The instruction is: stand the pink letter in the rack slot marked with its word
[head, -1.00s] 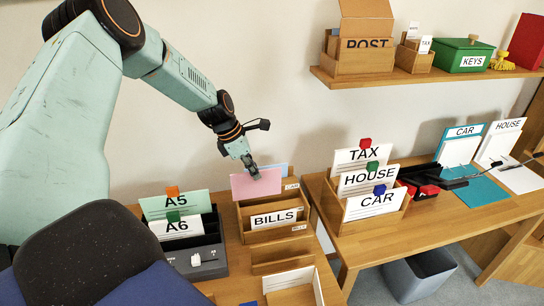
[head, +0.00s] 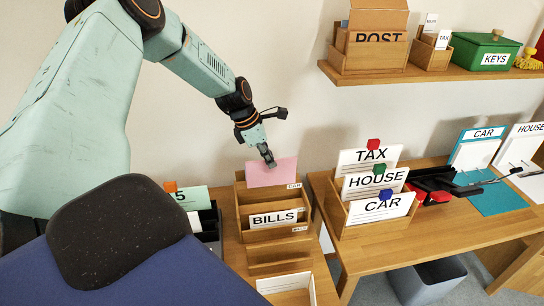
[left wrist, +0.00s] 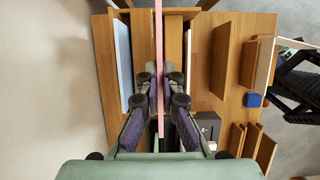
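The pink letter (head: 265,174) is upright at the back of the wooden rack (head: 243,208); no word is readable on it. My left gripper (head: 269,162) is shut on its top edge. In the left wrist view the pink letter (left wrist: 159,45) runs edge-on between the fingers (left wrist: 160,95). The rear divider carries a CAR label (head: 293,186); the letter's lower edge is at about that divider's top, and I cannot tell how deep it sits. A white BILLS letter (head: 273,219) stands in front. A light blue letter (left wrist: 122,55) stands on the wall side. My right gripper is not visible.
A dark holder (head: 211,232) with a green letter (head: 197,197) is left of the rack. Across a gap, another rack (head: 336,212) holds TAX, HOUSE and CAR cards. A shelf (head: 420,74) hangs above right.

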